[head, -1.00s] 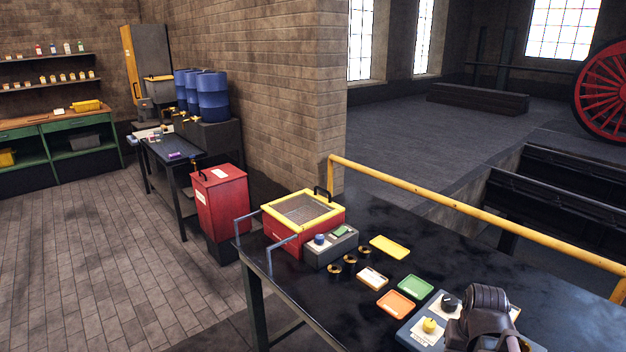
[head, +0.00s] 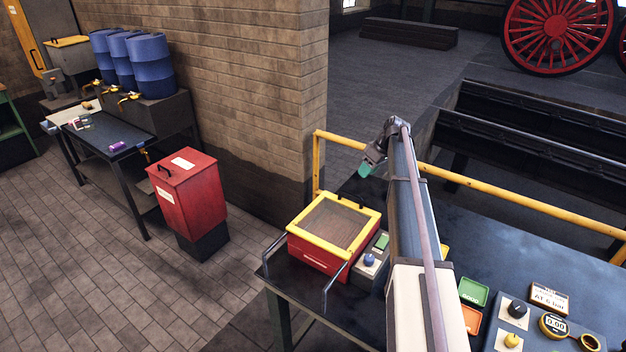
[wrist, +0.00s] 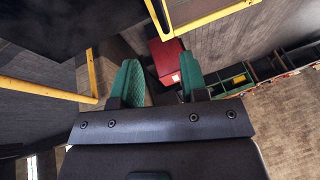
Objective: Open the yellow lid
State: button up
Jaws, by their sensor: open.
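The yellow lid (head: 316,242) is a yellow frame around a see-through pane. It lies flat and shut on a red box (head: 314,257) at the table's left end. In the wrist view, a yellow rim (wrist: 215,16), apparently the lid's, crosses the top right. My gripper (head: 366,167) is above and behind the box's far right corner, apart from the lid. Its two green fingers show in the wrist view (wrist: 164,84), spread with nothing between them.
A yellow railing (head: 480,197) runs behind the table, close to my gripper. Grey bars (head: 330,285) stand at the table's left end. A grey control box (head: 372,262) sits right of the red box. A red bin (head: 190,200) stands on the floor at left.

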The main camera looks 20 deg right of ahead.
jog(key=shift+n, duration=0.6)
jog(key=b+x, duration=0.6)
jog(key=x, duration=0.1)
jog(key=s+b+x, duration=0.1)
jog(key=b+x, duration=0.2)
jog(key=b, duration=0.1)
jog(key=shift+d+f, duration=0.15)
jog(key=shift+f, duration=0.25)
jog(key=shift+r, duration=0.15)
grip_shut()
